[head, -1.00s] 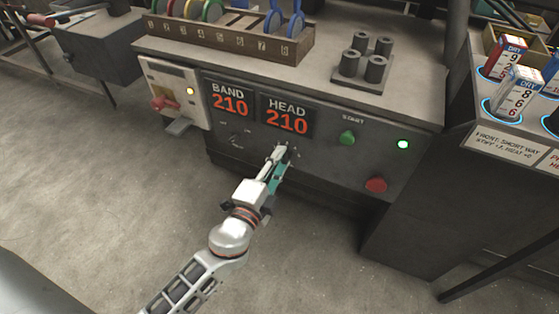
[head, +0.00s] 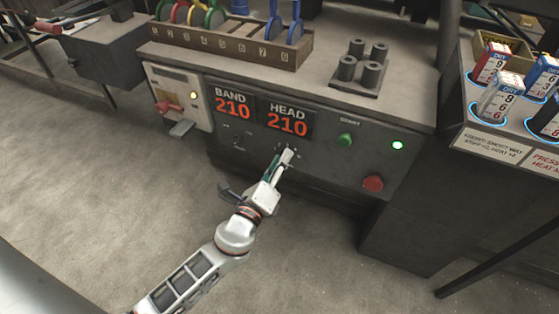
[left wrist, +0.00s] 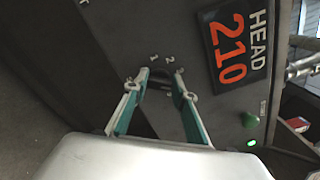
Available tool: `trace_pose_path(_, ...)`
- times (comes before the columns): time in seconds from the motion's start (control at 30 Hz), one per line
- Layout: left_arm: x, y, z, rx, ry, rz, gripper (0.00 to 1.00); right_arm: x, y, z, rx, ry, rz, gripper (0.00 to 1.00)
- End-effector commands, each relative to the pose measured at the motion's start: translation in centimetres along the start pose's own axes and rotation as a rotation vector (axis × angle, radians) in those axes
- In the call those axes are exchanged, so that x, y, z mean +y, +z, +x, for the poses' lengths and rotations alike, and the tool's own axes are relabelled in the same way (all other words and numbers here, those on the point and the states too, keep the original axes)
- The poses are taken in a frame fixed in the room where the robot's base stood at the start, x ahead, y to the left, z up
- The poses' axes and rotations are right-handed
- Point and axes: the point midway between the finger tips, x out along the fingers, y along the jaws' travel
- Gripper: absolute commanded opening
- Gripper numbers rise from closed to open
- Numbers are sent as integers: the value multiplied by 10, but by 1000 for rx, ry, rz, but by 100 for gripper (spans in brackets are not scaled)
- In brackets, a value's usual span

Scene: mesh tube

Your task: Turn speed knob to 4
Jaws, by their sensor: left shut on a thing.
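The speed knob (left wrist: 157,85) is a small dark knob on the machine's front panel, with white numbers such as 1 and 2 printed around it in the left wrist view. My left gripper (left wrist: 161,82) has its teal-backed fingers on either side of the knob and is shut on it. In the head view the left gripper (head: 284,158) reaches the panel just below the HEAD 210 display (head: 287,118) and hides the knob. Which number the knob points to cannot be told. My right gripper is not in view.
The BAND 210 display (head: 232,104), a green start button (head: 345,140), a lit green lamp (head: 397,145) and a red button (head: 373,183) are on the same panel. A light box with a red switch (head: 170,106) is at left. The floor in front is clear.

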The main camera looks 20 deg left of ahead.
Motion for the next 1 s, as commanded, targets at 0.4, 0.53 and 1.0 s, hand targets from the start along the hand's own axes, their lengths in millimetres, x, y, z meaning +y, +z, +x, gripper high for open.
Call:
trace_pose_path(0.4,-1,-1,0,1,-2,91,5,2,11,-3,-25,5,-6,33)
trace_pose_path(0.53,-1,-1,0,2,-1,93,5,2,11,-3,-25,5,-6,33)
trace_pose_path(1.0,-1,-1,0,1,-1,92,43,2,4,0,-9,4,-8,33)
